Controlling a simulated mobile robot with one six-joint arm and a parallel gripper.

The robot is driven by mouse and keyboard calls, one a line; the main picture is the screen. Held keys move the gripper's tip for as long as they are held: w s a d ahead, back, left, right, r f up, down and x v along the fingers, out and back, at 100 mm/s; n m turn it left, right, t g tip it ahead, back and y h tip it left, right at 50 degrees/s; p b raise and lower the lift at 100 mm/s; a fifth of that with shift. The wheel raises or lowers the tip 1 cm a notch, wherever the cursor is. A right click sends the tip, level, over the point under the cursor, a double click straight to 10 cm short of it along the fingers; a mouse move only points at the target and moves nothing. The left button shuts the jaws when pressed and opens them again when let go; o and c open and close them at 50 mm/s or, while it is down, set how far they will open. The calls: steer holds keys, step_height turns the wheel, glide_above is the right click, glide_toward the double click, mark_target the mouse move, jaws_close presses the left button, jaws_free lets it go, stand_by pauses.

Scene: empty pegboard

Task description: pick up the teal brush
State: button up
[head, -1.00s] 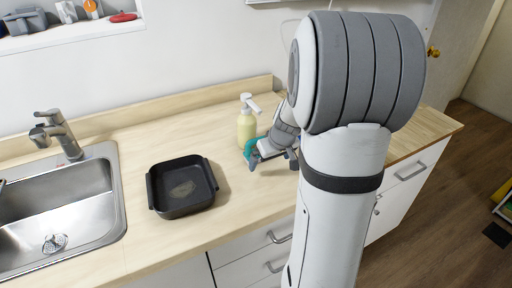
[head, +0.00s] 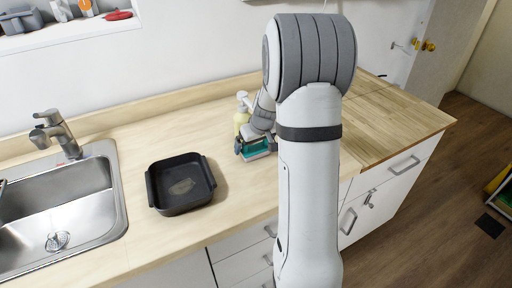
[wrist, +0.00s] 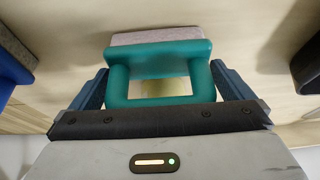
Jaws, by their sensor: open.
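The teal brush (head: 262,155) is on the wooden counter in front of the soap bottle, partly hidden by my arm in the head view. In the wrist view the teal brush (wrist: 158,58) shows a looped handle and a pale, greyish bristle side at the far end. My gripper (wrist: 160,85) is open, with one dark blue finger on each side of the handle. A gap shows at the left finger; I cannot tell whether the right finger touches. In the head view my gripper (head: 252,149) is right at the brush.
A black square pan (head: 181,184) lies to the left, then the sink (head: 100,190). A blue object (wrist: 10,72) and a dark object (wrist: 307,68) show at the wrist view's edges. The right counter (head: 400,125) is clear.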

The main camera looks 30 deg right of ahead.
steer(key=c, duration=0.7)
steer(key=shift+r, duration=0.1)
